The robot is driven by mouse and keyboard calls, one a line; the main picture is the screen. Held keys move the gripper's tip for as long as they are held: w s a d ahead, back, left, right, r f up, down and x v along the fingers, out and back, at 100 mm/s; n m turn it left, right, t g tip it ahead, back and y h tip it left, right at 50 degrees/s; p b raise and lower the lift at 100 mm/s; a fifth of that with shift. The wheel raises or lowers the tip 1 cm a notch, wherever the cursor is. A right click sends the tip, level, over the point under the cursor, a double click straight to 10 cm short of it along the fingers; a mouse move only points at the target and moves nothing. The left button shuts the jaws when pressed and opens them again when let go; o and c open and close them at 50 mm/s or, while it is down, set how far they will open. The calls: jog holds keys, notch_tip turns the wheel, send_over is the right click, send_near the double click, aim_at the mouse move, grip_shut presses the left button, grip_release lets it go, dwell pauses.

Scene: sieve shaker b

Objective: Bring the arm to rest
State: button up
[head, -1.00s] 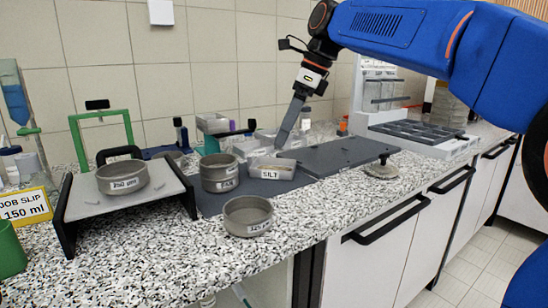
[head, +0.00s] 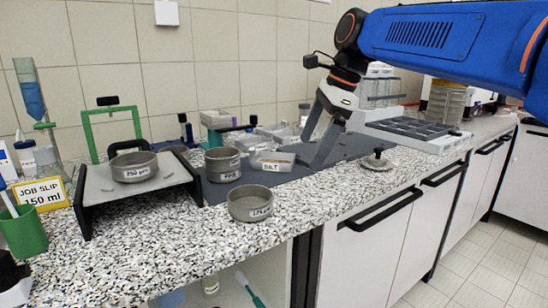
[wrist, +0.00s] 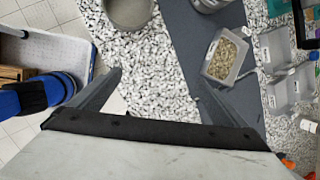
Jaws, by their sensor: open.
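My blue arm (head: 450,35) reaches in from the right of the head view. My gripper (head: 312,152) is open and empty, its fingers pointing down over the dark mat, just right of the SILT box. In the wrist view my gripper (wrist: 160,76) has its fingers spread wide with nothing between them. The clear SILT box (head: 272,162) stands on the mat, and in the wrist view the box (wrist: 228,57) holds tan grains, close to the right finger but apparently apart from it.
A loose sieve (head: 250,204) stands on the speckled counter (head: 200,245) near its front edge. Another sieve (head: 223,165) is on the mat, and one (head: 134,166) sits on the black-sided stand (head: 90,205). A knobbed lid (head: 377,161) lies on the right. The grey rack (head: 415,130) stands behind.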

jog(key=s+d+f+n+t+h, duration=0.1)
jog(key=s+d+f+n+h, duration=0.1)
jog(key=s+d+f+n, duration=0.6)
jog(key=s+d+f+n+t+h, duration=0.1)
jog(key=s+d+f+n+t, duration=0.1)
jog(key=s+d+f+n, duration=0.7)
jog(key=s+d+f, duration=0.2)
jog(key=s+f, duration=0.6)
jog(key=f, duration=0.3)
jog(key=shift+d+h, duration=0.35)
jog(key=shift+h, duration=0.05)
